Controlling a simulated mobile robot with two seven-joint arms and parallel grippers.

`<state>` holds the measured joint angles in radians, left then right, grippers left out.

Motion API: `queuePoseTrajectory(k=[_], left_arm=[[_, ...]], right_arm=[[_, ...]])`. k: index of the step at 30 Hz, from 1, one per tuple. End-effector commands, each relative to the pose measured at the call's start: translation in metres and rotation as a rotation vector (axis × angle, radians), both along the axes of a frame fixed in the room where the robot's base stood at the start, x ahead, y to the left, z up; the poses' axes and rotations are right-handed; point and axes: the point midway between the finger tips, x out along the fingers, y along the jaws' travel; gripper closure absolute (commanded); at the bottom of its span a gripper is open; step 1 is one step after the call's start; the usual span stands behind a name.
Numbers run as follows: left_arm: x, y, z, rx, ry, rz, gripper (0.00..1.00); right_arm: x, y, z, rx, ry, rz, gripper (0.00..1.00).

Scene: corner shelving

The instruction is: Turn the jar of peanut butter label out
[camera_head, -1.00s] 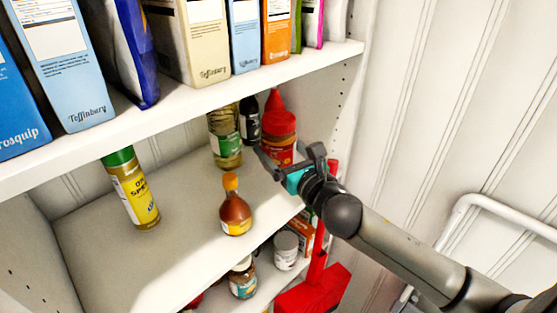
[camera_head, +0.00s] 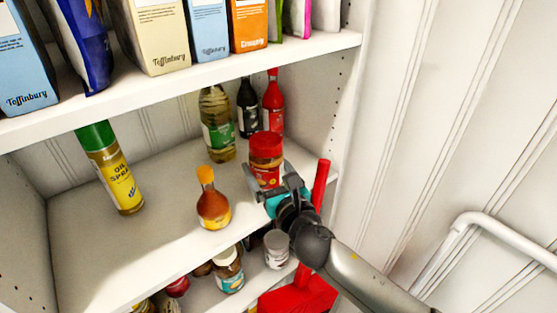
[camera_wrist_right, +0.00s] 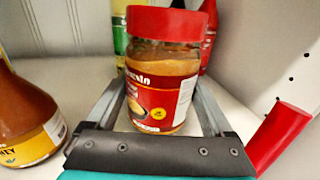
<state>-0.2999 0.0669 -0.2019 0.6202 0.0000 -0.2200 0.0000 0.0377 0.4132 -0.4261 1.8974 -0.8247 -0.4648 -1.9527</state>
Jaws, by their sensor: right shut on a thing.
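The peanut butter jar (camera_head: 265,158) has a red lid and a red label. It stands upright on the middle shelf near its right front part. My right gripper (camera_head: 272,182) reaches in from the front right and is shut on the jar. In the right wrist view, the jar (camera_wrist_right: 163,72) sits between the two fingers. Part of the label's lettering shows at its left, and a pale printed panel shows at its right. The far side of the jar is hidden. My left gripper is not in view.
A honey bottle (camera_head: 212,204) stands left of the jar. Behind are an oil bottle (camera_head: 217,125), a dark bottle (camera_head: 248,108) and a red bottle (camera_head: 273,103). An oil spray can (camera_head: 112,170) stands at left. A red-handled object (camera_head: 321,185) rises close to my right gripper.

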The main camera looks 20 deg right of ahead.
Motion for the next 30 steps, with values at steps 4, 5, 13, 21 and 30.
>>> queuePoseTrajectory(k=[4, 5, 13, 21, 30], left_arm=[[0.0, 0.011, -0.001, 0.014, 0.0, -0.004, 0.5], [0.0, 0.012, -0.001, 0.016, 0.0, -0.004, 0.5], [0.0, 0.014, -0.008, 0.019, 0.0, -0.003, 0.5], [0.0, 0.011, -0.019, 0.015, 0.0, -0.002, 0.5], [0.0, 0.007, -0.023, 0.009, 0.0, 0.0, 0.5]], right_arm=[[0.001, -0.002, 0.003, -0.006, -0.007, 0.079, 1.0], [0.001, -0.002, 0.003, -0.007, -0.006, 0.1, 1.0], [0.001, -0.003, 0.002, -0.007, -0.007, 0.32, 1.0], [0.0, 0.0, -0.004, -0.001, -0.005, 0.469, 1.0], [0.0, 0.0, -0.008, 0.002, -0.006, 0.464, 1.0]])
